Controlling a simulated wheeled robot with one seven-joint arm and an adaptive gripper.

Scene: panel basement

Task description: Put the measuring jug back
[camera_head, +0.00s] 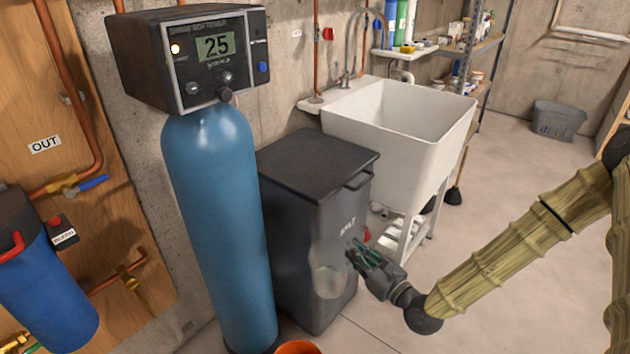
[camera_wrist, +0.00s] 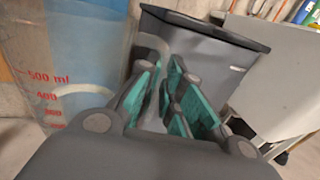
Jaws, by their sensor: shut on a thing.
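The measuring jug (camera_head: 328,272) is clear and hard to make out in the head view, in front of the dark salt bin (camera_head: 295,235). In the wrist view the jug (camera_wrist: 75,82) fills the left side, with red marks such as 500 ml and 400. My gripper (camera_head: 357,254) is at the right side of the jug. The fingers partly hide the handle. The jug appears held off the floor.
The blue softener tank (camera_head: 215,220) with a display reading 25 stands left of the bin. A white utility sink (camera_head: 395,130) is behind to the right. An orange rim (camera_head: 297,347) shows at the bottom edge. Floor at right is mostly clear, with a grey basket (camera_head: 558,121) farther back.

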